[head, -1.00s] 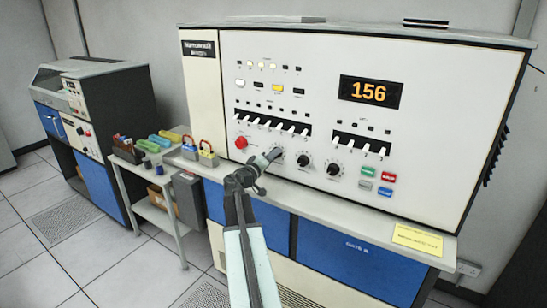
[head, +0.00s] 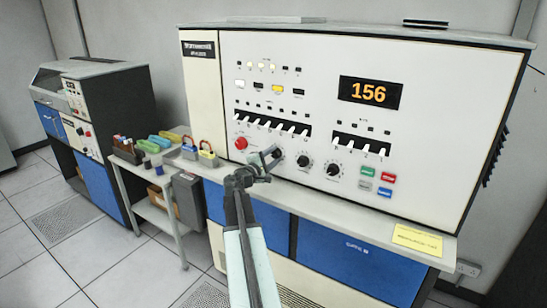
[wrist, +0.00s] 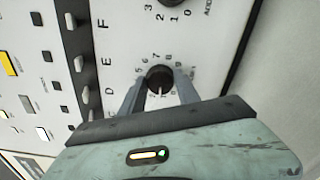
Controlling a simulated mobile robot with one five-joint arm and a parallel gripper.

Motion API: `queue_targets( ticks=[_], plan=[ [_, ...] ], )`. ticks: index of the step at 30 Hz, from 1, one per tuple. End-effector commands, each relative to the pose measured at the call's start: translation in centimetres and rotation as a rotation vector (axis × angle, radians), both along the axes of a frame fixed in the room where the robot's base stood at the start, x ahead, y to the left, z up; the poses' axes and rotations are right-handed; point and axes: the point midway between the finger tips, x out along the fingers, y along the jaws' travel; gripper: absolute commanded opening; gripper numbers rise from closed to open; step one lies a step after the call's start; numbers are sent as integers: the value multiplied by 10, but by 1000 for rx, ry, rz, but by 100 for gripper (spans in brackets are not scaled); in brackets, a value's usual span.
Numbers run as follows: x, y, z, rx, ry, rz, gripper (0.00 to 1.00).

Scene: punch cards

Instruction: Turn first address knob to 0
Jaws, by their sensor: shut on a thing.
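The first address knob (wrist: 159,79) is a small black round knob with a white pointer line, ringed by printed digits, on the white console panel (head: 310,120). In the wrist view its pointer points toward the bottom of the picture, near the low digits; the exact digit is hard to read. My gripper (wrist: 160,84) is shut on this knob, with one finger on each side. In the head view my gripper (head: 272,156) is at the leftmost of three dark knobs and partly hides it. The orange display (head: 370,92) reads 156.
Two more dark knobs, the middle one (head: 303,161) and the right one (head: 333,169), sit to the right. A red round button (head: 241,143) is left of my gripper, and a row of white switches (head: 272,124) is above it. Colored buttons (head: 377,181) are farther right.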

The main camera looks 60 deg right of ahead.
Motion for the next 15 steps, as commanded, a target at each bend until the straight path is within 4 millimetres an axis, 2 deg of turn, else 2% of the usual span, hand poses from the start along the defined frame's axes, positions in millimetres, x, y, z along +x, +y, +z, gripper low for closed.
queue_targets(
  ticks=[15],
  plan=[
    [0,1,-1,8,462,-2,0]
  ],
)
